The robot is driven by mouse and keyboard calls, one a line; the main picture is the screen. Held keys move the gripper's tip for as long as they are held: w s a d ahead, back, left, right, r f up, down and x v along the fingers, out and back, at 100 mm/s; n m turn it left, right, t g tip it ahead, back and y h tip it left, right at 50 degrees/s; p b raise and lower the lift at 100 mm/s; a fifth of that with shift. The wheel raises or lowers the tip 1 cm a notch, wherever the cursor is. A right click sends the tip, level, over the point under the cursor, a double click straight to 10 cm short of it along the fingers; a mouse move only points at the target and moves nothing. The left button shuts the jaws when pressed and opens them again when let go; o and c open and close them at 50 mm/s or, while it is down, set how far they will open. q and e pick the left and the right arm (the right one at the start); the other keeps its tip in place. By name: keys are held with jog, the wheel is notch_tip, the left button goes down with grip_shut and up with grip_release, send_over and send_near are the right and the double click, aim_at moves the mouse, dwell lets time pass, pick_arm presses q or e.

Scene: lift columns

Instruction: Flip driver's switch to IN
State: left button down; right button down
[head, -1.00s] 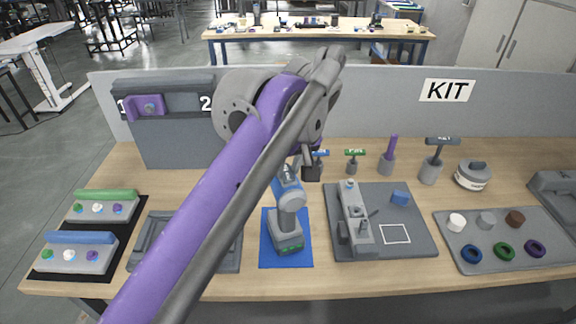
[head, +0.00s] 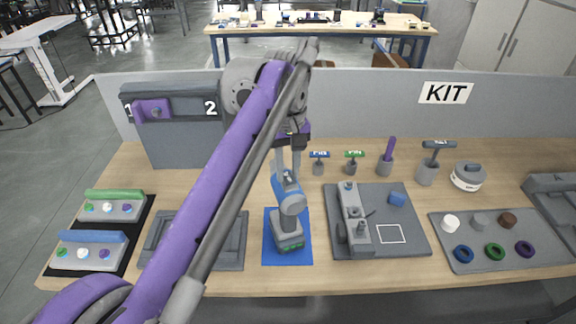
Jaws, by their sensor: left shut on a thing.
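The driver (head: 289,222), blue and grey with a green stripe at its base, stands upright on a blue mat (head: 303,256) in the middle of the table. My left gripper (head: 288,172) comes down from above, with its two fingers at the top of the blue driver body. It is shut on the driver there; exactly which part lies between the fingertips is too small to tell. The driver's switch and its IN mark cannot be made out. My right gripper is out of view.
A grey fixture board (head: 413,241) with a blue block lies right of the driver. A grey tray (head: 238,257) lies left, partly behind my arm. Tools in holders stand behind, including a purple-handled one (head: 387,157). A parts tray (head: 440,263) lies at the right.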

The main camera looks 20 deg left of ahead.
aim_at(288, 177)
pick_arm(q)
jog(key=c, duration=0.6)
grip_release()
jog(key=shift+c, duration=0.2)
notch_tip(288, 177, up, 11)
jog(key=p, duration=0.2)
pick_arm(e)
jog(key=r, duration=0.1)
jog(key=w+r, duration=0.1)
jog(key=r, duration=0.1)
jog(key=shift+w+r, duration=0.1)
pick_arm(q)
jog(key=shift+f, duration=0.2)
